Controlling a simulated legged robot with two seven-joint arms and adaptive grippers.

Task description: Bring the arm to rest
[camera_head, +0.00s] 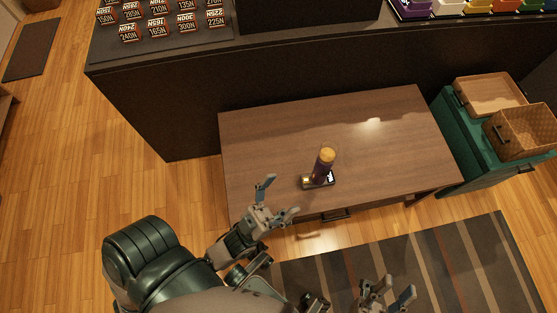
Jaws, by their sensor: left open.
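My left gripper (276,200) is open and empty, with its fingers spread, over the near left edge of the brown wooden table (270,140). My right gripper (392,291) is at the bottom edge of the view, above the striped rug. Its fingers are apart and nothing shows between them. A dark cylinder with an orange-yellow top (326,160) stands on a small dark base (318,180) on the table, right of my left gripper and apart from it.
A dark counter (190,100) stands behind the table, with several number plates (158,28) on top. A green cabinet with woven baskets (490,95) stands at the right. A striped rug (440,265) lies in front. Most of the tabletop is bare.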

